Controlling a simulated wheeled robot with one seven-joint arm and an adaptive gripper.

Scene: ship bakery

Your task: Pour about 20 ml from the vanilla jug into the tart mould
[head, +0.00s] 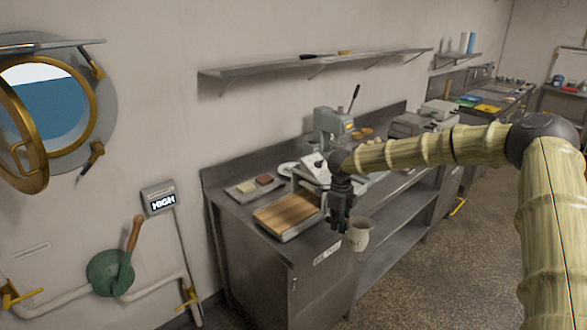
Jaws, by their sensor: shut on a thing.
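My gripper (342,218) points down at the front edge of the steel counter and is shut on a small cream jug (359,236). The jug hangs at the right of the fingers, looks about upright, and appears in front of the counter over the lower shelf or floor. What is inside it cannot be seen, and no lettering on it is readable. I cannot pick out the tart mould for sure; the things on the counter behind my gripper are small and partly covered by the arm.
The steel counter (240,208) runs along the wall. It bears a wooden board (287,212) on a tray, a tray with two small blocks (254,188), and a grey-green machine (331,125). A wall shelf (260,69) hangs above. The floor (430,275) at right is clear.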

